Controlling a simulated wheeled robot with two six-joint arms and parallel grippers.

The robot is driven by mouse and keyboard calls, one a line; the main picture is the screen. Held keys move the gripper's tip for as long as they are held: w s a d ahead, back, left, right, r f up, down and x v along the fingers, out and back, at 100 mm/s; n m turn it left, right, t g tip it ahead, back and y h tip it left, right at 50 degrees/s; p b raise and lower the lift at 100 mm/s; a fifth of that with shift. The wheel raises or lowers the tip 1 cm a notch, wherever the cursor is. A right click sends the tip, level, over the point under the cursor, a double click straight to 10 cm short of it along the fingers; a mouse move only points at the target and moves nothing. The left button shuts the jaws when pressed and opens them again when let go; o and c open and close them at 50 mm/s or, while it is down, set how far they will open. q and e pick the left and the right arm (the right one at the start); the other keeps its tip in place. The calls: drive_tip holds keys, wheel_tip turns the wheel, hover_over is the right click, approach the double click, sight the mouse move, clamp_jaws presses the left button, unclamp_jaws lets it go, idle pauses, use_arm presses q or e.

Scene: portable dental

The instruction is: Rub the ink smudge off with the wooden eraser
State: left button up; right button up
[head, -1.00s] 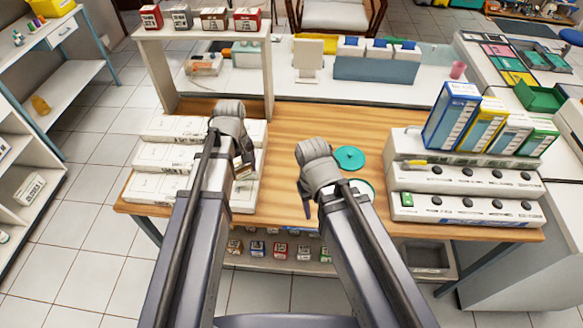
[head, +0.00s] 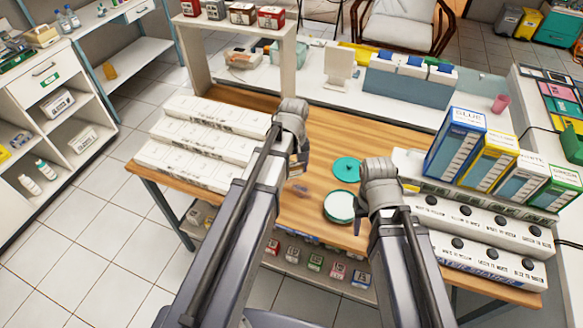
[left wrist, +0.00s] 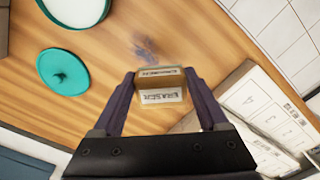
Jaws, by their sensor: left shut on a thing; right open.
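The wooden eraser (left wrist: 161,90), a block with a white face marked ERASER, sits between the fingers of my left gripper (left wrist: 160,88). My left gripper (head: 299,167) is shut on it above the wooden table (head: 322,125), and its arm hides most of it in the head view. The ink smudge (left wrist: 147,49) is a faint dark mark on the wood, just beyond the eraser in the left wrist view. It shows in the head view (head: 298,188) below the left gripper. Whether the eraser touches the wood is unclear. My right gripper (head: 358,216) is open, near the round dish.
A teal lid (head: 346,169) and a teal-rimmed round dish (head: 339,206) lie right of the smudge. White labelled boxes (head: 208,138) line the table's left side. White racks (head: 480,228) with coloured boxes stand at right. Bare wood surrounds the smudge.

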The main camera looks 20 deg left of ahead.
use_arm(q)
drive_tip(key=shift+n, duration=0.5)
drive_tip(key=a, duration=0.1)
drive_tip(key=a+f, duration=0.1)
drive_tip(key=a, duration=0.2)
drive_tip(key=shift+w+a+f+b, duration=0.15)
drive_tip(key=shift+w+b, duration=0.2)
drive_tip(key=shift+w, duration=0.05)
